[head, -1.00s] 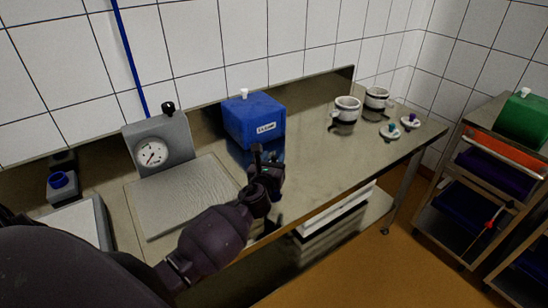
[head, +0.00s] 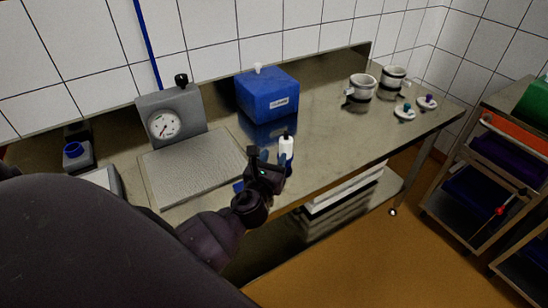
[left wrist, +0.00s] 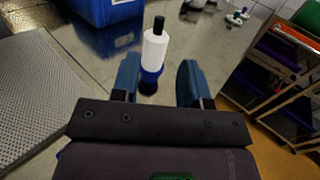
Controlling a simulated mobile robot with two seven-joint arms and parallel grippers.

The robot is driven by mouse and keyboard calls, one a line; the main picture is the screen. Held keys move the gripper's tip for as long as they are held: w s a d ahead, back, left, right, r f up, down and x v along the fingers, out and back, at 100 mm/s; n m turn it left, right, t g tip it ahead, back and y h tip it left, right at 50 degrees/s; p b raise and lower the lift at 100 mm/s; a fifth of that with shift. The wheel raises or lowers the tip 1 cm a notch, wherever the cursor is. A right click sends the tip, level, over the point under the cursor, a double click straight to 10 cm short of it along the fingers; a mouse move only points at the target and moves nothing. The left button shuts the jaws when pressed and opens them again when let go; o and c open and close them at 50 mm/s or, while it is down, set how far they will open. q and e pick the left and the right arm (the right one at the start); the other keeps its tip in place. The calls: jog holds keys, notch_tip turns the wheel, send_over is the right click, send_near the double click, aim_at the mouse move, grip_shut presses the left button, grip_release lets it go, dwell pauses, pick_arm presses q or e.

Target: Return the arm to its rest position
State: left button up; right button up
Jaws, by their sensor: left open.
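My left gripper (head: 265,163) is over the near edge of the steel bench, in front of a small white bottle (head: 286,146) with a black cap and a blue lower part. In the left wrist view the blue fingers (left wrist: 158,76) are spread apart and empty. The bottle stands upright just beyond them (left wrist: 155,48), in line with the gap, and looks clear of both fingers. My left upper arm fills the lower left of the head view. My right arm and gripper are not in view.
A blue box (head: 267,96) stands behind the bottle. A dial gauge (head: 165,125) and a textured grey plate (head: 192,170) are to the left. White moulds (head: 361,88) and small lids (head: 404,111) stand at the far right. A trolley (head: 470,185) stands beyond the bench end.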

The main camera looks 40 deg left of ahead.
pick_arm(q)
jog(key=s+f+n+g, duration=0.1)
jog(key=s+n, duration=0.1)
jog(key=n, duration=0.2)
jog(key=s+a+n+g+y, duration=0.1)
jog(key=s+n+g, duration=0.1)
jog(key=s+n, duration=0.1)
jog(key=s+f+n+g, duration=0.1)
jog(key=s+n, duration=0.1)
jog(key=n, duration=0.3)
jog(key=shift+s+a+f+n+g+y, duration=0.25)
jog(key=shift+f+n+g+y, duration=0.1)
jog(key=shift+n+g+y, duration=0.05)
jog(key=s+n+g, duration=0.1)
jog(key=s+n, duration=0.1)
jog(key=s+f+n+g, duration=0.1)
jog(key=s+n, duration=0.1)
jog(key=n, duration=0.1)
jog(key=s+d+f+n+g+h, duration=0.1)
jog(key=s+n, duration=0.1)
jog(key=shift+n, duration=0.3)
jog(key=s+d+n+g+h, duration=0.6)
jog(key=s+d+n, duration=0.1)
jog(key=s+n, duration=0.55)
jog(key=w+f+m+t, duration=0.1)
jog(key=w+f+t, duration=0.6)
jog(key=f, duration=0.3)
jog(key=shift+w+f+t, duration=0.2)
jog(key=shift+f+t, duration=0.2)
jog(key=shift+t, duration=0.3)
